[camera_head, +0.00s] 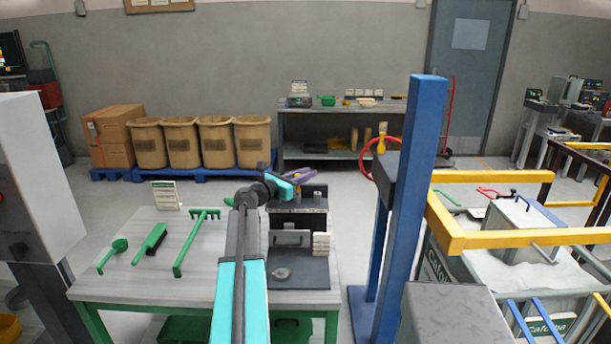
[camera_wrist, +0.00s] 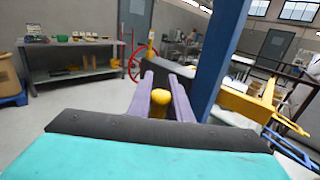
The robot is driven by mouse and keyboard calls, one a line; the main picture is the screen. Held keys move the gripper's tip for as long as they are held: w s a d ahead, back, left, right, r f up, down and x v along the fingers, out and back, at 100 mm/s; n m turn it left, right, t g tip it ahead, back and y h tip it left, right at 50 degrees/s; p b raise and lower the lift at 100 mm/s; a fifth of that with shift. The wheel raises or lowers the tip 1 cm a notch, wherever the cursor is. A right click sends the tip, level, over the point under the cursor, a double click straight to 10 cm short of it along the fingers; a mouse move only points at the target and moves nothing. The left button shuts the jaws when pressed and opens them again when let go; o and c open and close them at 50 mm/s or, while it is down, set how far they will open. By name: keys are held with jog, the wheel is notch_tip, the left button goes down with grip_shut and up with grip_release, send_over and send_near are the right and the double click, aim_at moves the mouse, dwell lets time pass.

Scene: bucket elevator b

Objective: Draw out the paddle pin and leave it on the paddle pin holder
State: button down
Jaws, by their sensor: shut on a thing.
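My gripper (camera_head: 300,176) has purple fingers and is above the back right of the workbench in the head view. In the wrist view my gripper (camera_wrist: 168,82) is shut on a yellow rounded knob (camera_wrist: 160,97), which looks like the head of the paddle pin. The pin's shaft is hidden below the knob. A dark upright stand (camera_head: 314,192) with a pale label rises under the gripper and may be the paddle pin holder. I cannot tell whether the pin touches it. Another yellow piece (camera_head: 382,142) sits at the blue post, apart from my gripper.
The workbench (camera_head: 150,280) carries green tools (camera_head: 151,240) at left and a dark tray (camera_head: 300,270) in front of the stand. A blue post (camera_head: 405,200) with a red wheel (camera_head: 368,160) stands close on the right. Yellow rails (camera_head: 500,240) lie farther right.

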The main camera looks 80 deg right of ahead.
notch_tip(320, 180, up, 6)
jog(key=p, duration=0.4)
jog(key=shift+r+p, duration=0.25)
jog(key=shift+p, duration=0.15)
dwell(2.7)
jog(key=shift+w+r+p, duration=0.1)
jog(key=shift+r+p, duration=1.3)
jog(key=shift+r, duration=0.5)
